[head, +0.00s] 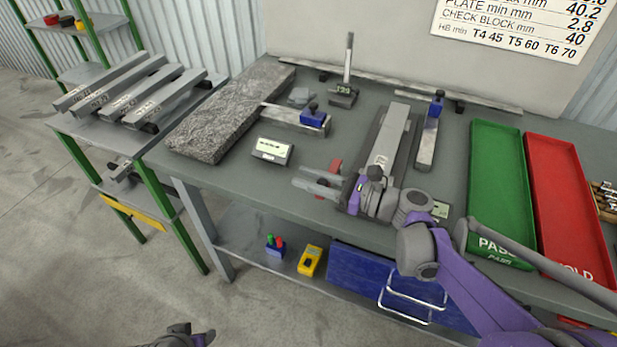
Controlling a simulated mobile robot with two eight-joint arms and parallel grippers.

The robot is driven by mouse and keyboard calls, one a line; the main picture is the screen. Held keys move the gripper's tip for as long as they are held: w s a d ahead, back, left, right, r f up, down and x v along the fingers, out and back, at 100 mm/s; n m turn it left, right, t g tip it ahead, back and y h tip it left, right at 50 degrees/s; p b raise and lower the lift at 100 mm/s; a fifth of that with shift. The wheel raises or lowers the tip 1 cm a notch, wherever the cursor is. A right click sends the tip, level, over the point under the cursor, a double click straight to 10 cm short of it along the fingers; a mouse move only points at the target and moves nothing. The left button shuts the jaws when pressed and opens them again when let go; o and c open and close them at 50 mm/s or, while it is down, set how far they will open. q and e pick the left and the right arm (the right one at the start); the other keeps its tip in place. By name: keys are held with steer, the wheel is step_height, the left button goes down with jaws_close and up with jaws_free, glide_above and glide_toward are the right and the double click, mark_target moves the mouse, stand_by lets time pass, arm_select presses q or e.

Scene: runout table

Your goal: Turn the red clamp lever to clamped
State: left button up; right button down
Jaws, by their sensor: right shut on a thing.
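The red clamp lever (336,164) shows as small red patches at the front middle of the bench, beside the near end of a grey bar fixture (390,140). My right gripper (308,179) reaches in from the right across the near end of this fixture. Its grey fingers point left and are shut on the red lever. The fingers hide much of the lever, so its exact angle cannot be told. My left gripper (187,334) is low at the bottom edge, away from the bench, only partly in view; its jaw opening cannot be made out.
A granite slab (232,108), a small display box (272,151) and blue-ended gauges (313,118) lie left and behind. A green tray (497,180) and red tray (565,190) lie right. A rack with grey bars (145,95) stands left.

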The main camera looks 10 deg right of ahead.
steer(key=shift+s+d+n+g+y, duration=0.5)
steer(key=shift+n+g, duration=0.25)
steer(key=shift+g, duration=0.3)
steer(key=shift+s+d+n+g+y, duration=0.45)
steer(key=shift+n+g, duration=0.3)
steer(key=shift+g, duration=0.3)
steer(key=c, duration=0.6)
jaws_free()
steer(key=v, duration=1)
steer(key=shift+s+d, duration=0.1)
steer(key=shift+d, duration=0.25)
